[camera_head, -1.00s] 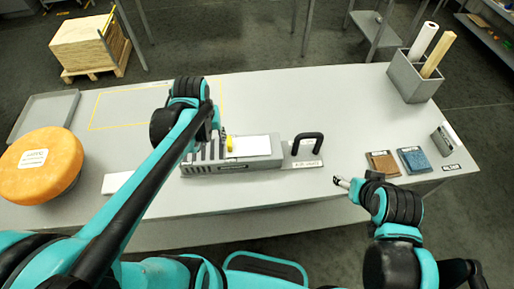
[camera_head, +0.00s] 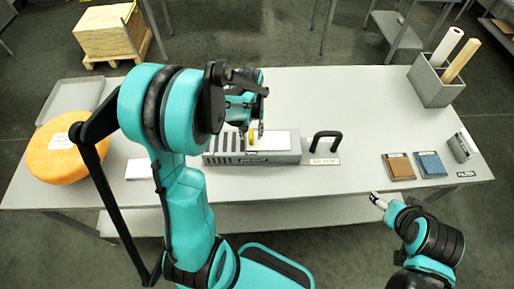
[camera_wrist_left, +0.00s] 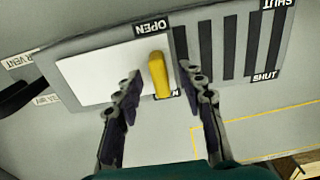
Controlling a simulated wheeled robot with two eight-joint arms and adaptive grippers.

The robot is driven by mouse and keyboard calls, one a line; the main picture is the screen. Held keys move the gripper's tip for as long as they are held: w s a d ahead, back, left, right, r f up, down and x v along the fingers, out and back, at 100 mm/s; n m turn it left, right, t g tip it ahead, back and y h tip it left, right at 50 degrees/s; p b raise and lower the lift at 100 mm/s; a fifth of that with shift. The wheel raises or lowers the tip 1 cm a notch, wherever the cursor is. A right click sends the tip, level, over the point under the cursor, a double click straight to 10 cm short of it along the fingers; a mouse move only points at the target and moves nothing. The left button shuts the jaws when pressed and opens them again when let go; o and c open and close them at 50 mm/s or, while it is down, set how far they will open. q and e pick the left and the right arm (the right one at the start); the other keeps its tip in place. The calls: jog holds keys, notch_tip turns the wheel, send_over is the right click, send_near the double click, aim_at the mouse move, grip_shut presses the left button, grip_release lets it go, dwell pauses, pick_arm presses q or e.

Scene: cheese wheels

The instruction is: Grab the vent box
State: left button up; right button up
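The vent box (camera_head: 290,158) is a flat grey box with dark slots at its left and a white panel on top. The slots (camera_wrist_left: 240,45) and white panel (camera_wrist_left: 105,72) also show in the left wrist view, with OPEN and SHUT labels. A yellow knob (camera_wrist_left: 158,75) stands at the panel's slot-side edge. My left gripper (camera_head: 256,130) is above the box at the knob. In the left wrist view, its open fingers (camera_wrist_left: 159,78) lie on either side of the knob, and contact cannot be told. My right gripper (camera_head: 378,201) is at the table's front edge, away from the box.
A black handle (camera_head: 326,136) stands right of the box. An orange cheese wheel (camera_head: 55,155) and grey tray (camera_head: 72,97) are at left. Brown (camera_head: 399,167) and blue (camera_head: 430,164) blocks and a grey bin (camera_head: 437,88) are at right.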

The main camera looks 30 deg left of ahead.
pick_arm(q)
jog(key=shift+f, duration=0.35)
grip_shut()
jog(key=shift+r, duration=0.1)
